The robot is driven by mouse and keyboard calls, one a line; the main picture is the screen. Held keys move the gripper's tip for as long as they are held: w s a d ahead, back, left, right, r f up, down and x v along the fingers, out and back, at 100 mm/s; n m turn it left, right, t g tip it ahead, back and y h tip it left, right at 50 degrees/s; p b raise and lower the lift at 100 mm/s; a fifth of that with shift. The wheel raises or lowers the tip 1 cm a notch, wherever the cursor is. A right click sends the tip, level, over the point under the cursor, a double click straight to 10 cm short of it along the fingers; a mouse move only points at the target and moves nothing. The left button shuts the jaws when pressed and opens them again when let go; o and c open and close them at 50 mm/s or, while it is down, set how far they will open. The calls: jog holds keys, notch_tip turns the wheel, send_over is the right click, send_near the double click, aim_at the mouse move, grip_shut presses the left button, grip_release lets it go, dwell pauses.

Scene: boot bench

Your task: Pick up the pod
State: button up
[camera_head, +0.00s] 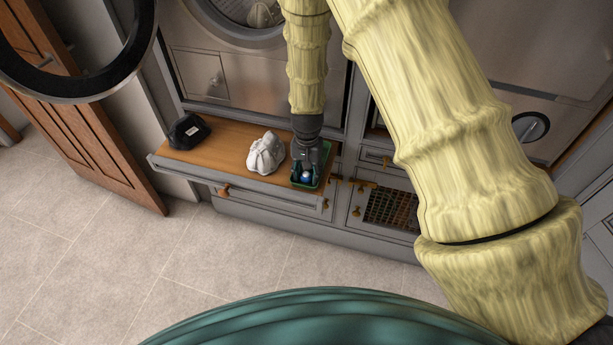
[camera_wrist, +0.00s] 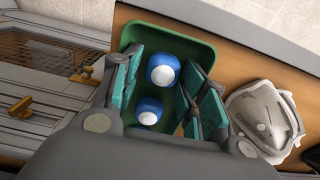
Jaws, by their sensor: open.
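Two round blue-and-white items, which look like pods, sit in a green open container (camera_wrist: 188,36). One pod (camera_wrist: 163,70) is nearer the middle of the container in the wrist view, and the other pod (camera_wrist: 148,112) is lower, close to my gripper's palm. My gripper (camera_wrist: 165,88) is open, pointing down into the container, with its teal-padded fingers on either side of the pods and not closed on them.
The container stands at the right end of a wooden bench top (camera_head: 225,143). A crumpled white item (camera_head: 266,153) lies just beside it, also seen in the wrist view (camera_wrist: 262,115). A black item (camera_head: 188,131) is farther left. A cabinet with a mesh front (camera_head: 392,208) is at the right.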

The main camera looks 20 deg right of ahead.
jog(key=c, duration=0.6)
